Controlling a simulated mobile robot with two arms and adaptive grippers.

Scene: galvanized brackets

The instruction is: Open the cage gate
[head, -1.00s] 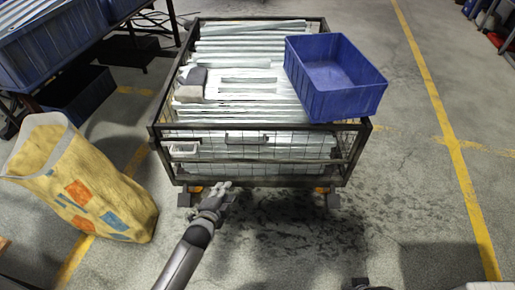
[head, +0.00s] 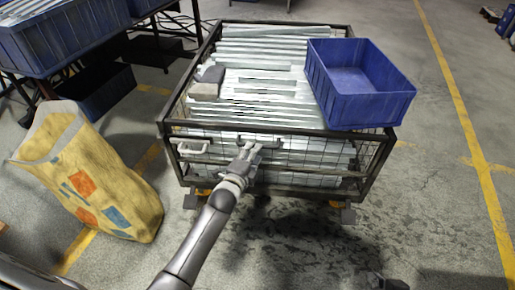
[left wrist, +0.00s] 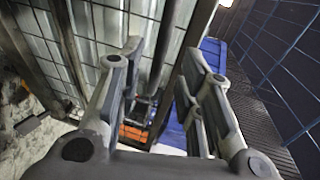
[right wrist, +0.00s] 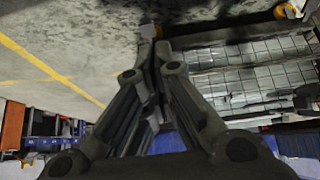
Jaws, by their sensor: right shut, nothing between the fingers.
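The cage gate (head: 310,147) is the wire-mesh front panel of the dark metal cage (head: 387,150). It stands upright and looks closed. A dark handle (head: 270,143) sits near the middle of its upper part. My left gripper (head: 248,149) is at the left part of this handle in the head view. In the left wrist view its fingers (left wrist: 162,54) are spread, with a dark bar visible between them; I cannot tell whether they touch it. My right gripper (right wrist: 153,50) is shut and empty in the right wrist view, apart from the mesh.
Long galvanized brackets (head: 262,75) fill the cage. A blue bin (head: 360,107) rests on its right side. A small white holder (head: 193,147) hangs at the gate's left. A yellow bag (head: 95,180) stands left. Open floor (head: 310,235) lies in front.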

